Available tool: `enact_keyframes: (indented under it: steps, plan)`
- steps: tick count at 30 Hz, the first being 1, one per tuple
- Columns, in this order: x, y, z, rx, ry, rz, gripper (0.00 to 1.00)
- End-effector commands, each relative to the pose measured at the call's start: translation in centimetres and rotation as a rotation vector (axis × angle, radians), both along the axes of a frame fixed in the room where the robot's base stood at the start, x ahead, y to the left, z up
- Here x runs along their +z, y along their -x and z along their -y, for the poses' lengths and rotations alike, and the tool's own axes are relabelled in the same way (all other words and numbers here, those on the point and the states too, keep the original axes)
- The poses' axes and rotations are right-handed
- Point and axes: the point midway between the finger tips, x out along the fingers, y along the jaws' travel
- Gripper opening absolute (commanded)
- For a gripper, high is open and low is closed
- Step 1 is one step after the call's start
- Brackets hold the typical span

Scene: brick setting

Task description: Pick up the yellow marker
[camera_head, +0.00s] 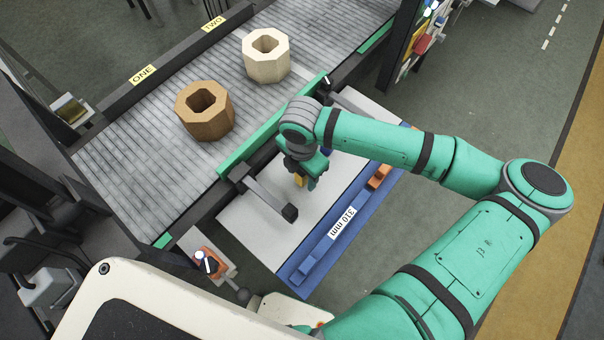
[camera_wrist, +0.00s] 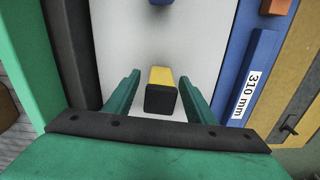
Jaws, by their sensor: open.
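The yellow marker (camera_wrist: 161,76) has a black end that faces the camera in the wrist view. It stands out against a light grey board (camera_wrist: 120,40), between the two green fingers of my gripper (camera_wrist: 160,95). A small gap shows on each side, so the fingers are open around it and do not appear to touch it. In the head view a bit of the yellow marker (camera_head: 299,181) shows beside my gripper (camera_head: 308,182), which points down over the light board; the rest of it is hidden by the gripper.
A blue rail (camera_head: 335,235) labelled "310 mm" runs along the board's right side, with an orange block (camera_head: 380,177) on it. A dark bar (camera_head: 262,192) juts over the board near my gripper. A roller conveyor (camera_head: 150,160) carries a brown block (camera_head: 205,110) and a cream block (camera_head: 267,56).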

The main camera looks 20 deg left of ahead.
Motion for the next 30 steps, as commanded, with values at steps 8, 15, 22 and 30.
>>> enact_keyframes:
  steps: [8,15,22,30]
  plan:
    - [-0.7,0.0,0.1,-0.002,0.000,0.000,0.50]
    - [-0.7,-0.1,0.2,-0.006,0.000,0.000,0.07]
    - [-0.7,-0.1,0.2,-0.006,0.000,0.000,0.06]
    - [0.4,-0.2,0.4,-0.009,-0.001,0.001,0.06]
